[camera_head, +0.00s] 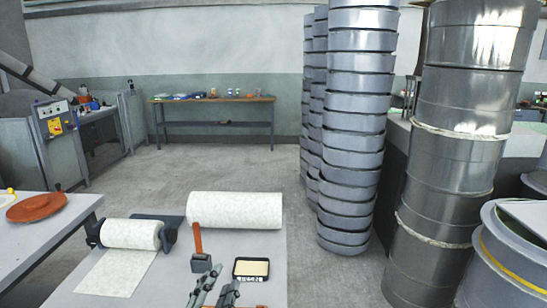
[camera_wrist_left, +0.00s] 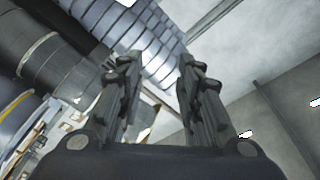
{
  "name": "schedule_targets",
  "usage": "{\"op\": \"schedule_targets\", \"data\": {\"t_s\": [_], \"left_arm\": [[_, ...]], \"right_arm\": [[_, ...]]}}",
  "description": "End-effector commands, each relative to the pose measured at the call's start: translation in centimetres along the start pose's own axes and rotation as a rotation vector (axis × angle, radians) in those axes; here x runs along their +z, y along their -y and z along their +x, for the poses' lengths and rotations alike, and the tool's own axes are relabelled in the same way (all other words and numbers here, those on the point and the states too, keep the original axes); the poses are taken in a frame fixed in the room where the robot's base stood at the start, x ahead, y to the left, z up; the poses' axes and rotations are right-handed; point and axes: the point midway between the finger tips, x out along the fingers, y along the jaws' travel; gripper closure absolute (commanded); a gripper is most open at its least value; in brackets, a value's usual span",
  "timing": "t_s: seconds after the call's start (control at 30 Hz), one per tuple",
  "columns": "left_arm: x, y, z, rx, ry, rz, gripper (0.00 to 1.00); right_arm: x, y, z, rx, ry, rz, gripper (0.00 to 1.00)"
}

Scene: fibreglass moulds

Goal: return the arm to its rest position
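My left gripper (camera_head: 226,278) shows at the bottom of the head view, in front of the near table (camera_head: 150,293). In the left wrist view the same gripper (camera_wrist_left: 157,62) has its two fingers apart with nothing between them. Beyond the fingers I see stacked grey moulds and the ceiling, so it points upward. My right gripper is in neither view.
Tall stacks of grey moulds (camera_head: 352,130) and drums (camera_head: 452,150) stand right. Open floor lies behind.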

Motion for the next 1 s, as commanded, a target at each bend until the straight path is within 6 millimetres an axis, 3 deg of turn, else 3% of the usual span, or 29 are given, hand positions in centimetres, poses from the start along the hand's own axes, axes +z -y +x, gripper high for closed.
{"op": "schedule_targets", "data": {"t_s": [0.03, 0.1, 0.2, 0.3, 0.5, 0.7, 1.0], "left_arm": [[3.4, -1.3, -1.6, 0.048, 0.127, -0.09, 0.67], [7.7, -3.2, -4.2, 0.114, 0.299, -0.204, 0.67], [12.6, -6.2, -9.0, 0.21, 0.534, -0.349, 0.67], [15.8, -8.8, -14.1, 0.296, 0.733, -0.462, 0.67], [18.5, -12.4, -22.9, 0.435, 1.028, -0.608, 0.67], [19.0, -14.6, -30.4, 0.546, 1.254, -0.702, 0.67], [24.6, -20.9, -28.8, 0.561, 1.27, -0.686, 0.67]], "right_arm": [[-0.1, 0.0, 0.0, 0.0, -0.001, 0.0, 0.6], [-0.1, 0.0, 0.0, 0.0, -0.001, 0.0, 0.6], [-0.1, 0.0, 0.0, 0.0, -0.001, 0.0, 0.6], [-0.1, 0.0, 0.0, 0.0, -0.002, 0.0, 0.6], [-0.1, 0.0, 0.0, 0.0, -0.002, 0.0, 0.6], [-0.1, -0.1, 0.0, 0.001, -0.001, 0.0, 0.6], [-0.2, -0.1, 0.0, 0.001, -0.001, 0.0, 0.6]]}}
